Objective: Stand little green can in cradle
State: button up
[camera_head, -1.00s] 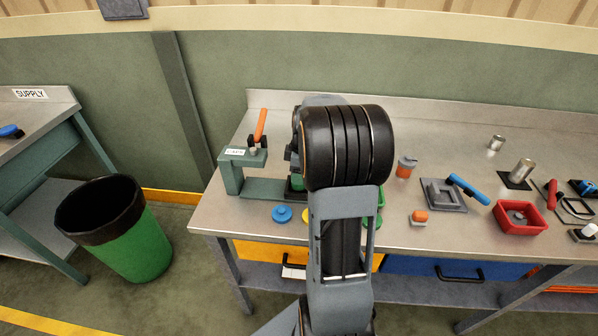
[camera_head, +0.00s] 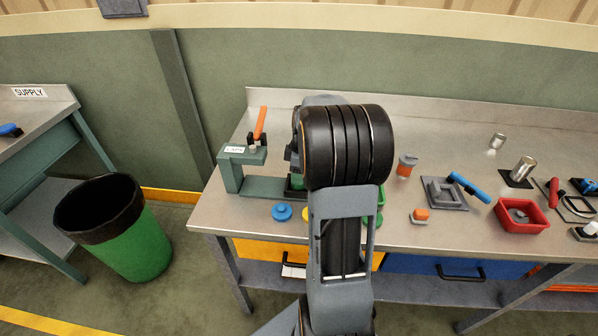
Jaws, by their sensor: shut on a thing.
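The green can (camera_head: 298,183) shows only as a small green patch just left of my arm, low beside the dark base at the end of the teal fixture (camera_head: 274,188). My gripper (camera_head: 295,160) is mostly hidden behind my black wrist; a dark part of it shows at the left, just above the green patch. It is shut on the can. The cradle cannot be told apart clearly; the dark base (camera_head: 291,194) under the can may be it. Whether the can touches that base is hidden.
The teal press has an orange lever (camera_head: 260,123). A blue disc (camera_head: 282,212) lies at the front edge. To the right are an orange-grey piece (camera_head: 406,165), a grey plate (camera_head: 443,193), a red tray (camera_head: 521,222) and silver cans (camera_head: 522,171). A green bin (camera_head: 130,235) stands at left.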

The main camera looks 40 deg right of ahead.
jog(key=o, duration=1.2)
jog(key=shift+c, duration=0.2)
jog(key=shift+o, duration=0.4)
jog(key=shift+o, duration=1.4)
jog(key=shift+r, duration=0.15)
jog(key=shift+r+p, duration=3.25)
jog(key=shift+r, duration=1.15)
